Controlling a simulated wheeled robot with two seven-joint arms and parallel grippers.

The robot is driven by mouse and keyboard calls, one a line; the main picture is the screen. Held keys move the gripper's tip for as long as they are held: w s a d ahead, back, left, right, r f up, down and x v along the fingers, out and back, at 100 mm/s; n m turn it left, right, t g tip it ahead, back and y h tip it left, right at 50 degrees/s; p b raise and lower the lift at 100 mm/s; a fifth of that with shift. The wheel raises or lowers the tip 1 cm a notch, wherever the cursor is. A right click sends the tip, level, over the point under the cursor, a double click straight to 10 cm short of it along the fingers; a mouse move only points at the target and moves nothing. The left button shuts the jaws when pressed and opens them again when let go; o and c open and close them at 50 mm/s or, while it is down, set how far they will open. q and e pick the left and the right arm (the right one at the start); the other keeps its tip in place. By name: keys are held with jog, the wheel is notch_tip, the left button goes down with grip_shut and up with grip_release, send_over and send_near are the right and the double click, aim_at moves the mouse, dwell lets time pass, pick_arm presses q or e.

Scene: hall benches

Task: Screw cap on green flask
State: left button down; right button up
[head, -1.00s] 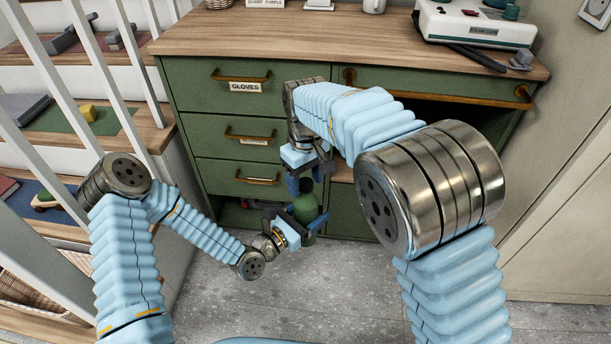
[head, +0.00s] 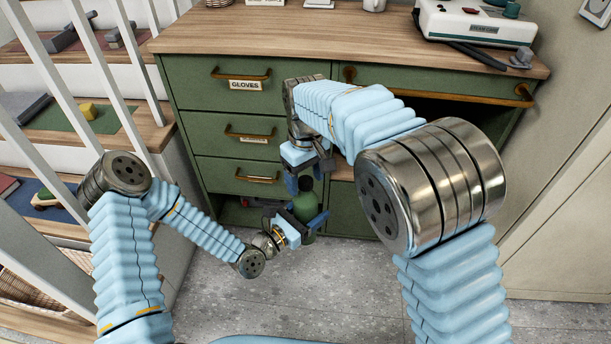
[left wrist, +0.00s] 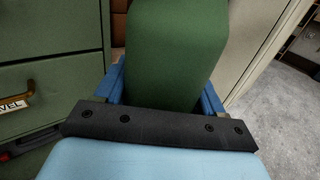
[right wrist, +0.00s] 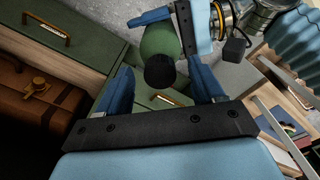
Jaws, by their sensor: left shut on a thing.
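The green flask (head: 304,208) is upright in front of the drawers in the head view. My left gripper (head: 306,224) is shut around its body. In the left wrist view the flask (left wrist: 175,55) fills the space between the blue fingers. A dark cap (right wrist: 160,72) is at the flask's top, seen end-on in the right wrist view. I cannot tell how tightly it sits. My right gripper (right wrist: 163,80) is open above, its fingers on either side of the cap with gaps. In the head view the right gripper (head: 304,180) partly hides the cap.
A green drawer bench (head: 215,120) with a wooden top stands behind the flask. A white device (head: 478,25) and a mug (head: 374,5) are on it. Stair-like shelves with white railings (head: 130,50) are at left. The grey floor (head: 330,285) in front is clear.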

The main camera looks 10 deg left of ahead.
jog(key=shift+r, duration=0.1)
notch_tip(320, 180, up, 12)
dwell(0.5)
dwell(0.5)
jog(key=w+d+f+m, duration=0.1)
jog(key=d+f, duration=0.3)
jog(key=f, duration=0.5)
jog(key=w+d+f+m, duration=0.15)
jog(key=d+f, duration=0.25)
jog(key=f, duration=0.5)
jog(key=d+f+m, duration=0.2)
jog(key=d+f, duration=0.2)
jog(key=f, duration=0.6)
jog(key=s+d+f+m+y, duration=0.2)
jog(key=s+d+f, duration=0.2)
jog(key=s+f, duration=0.45)
jog(key=s+f+m+y, duration=0.2)
jog(key=s+f+m, duration=0.2)
jog(key=s, duration=0.9)
notch_tip(320, 180, down, 3)
jog(key=shift+s+r+t, duration=0.15)
jog(key=shift+t, duration=0.15)
jog(key=shift+d, duration=0.1)
